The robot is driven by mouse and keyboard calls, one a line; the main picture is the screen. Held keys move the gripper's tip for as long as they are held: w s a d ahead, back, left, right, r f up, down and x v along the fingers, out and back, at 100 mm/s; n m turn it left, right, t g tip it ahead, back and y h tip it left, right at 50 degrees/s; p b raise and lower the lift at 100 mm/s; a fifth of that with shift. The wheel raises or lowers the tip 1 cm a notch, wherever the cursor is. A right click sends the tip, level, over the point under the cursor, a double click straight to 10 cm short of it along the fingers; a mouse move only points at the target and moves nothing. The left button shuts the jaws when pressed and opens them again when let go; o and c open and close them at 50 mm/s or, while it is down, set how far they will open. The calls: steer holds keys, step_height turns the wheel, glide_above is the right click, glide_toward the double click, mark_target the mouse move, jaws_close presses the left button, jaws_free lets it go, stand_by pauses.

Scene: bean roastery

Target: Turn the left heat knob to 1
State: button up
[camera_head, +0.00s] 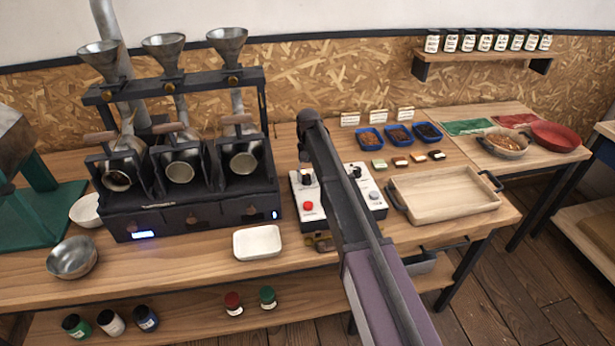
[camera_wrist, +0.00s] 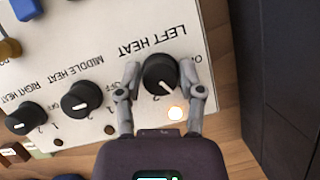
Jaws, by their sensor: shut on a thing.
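The left heat knob (camera_wrist: 160,74) is a round black knob on the white control panel (camera_wrist: 92,30), beside the printed LEFT HEAT label. My gripper (camera_wrist: 162,80) is shut on this knob, with one grey finger against each side. The knob's white pointer line slants toward the lower right in the wrist view. The "2" mark shows below the knob; the "1" mark is not visible, and a finger covers part of the dial. An indicator lamp (camera_wrist: 176,112) beside the knob glows. In the head view, my arm hides part of the panel (camera_head: 311,212).
The middle heat knob (camera_wrist: 81,97) and right heat knob (camera_wrist: 26,119) sit along the same panel. The dark roaster (camera_head: 190,205) stands left of the panel in the head view. A wooden tray (camera_head: 445,207) lies to the right, and a white dish (camera_head: 257,242) lies front left.

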stand_by(0.4)
steer(key=o, duration=1.2)
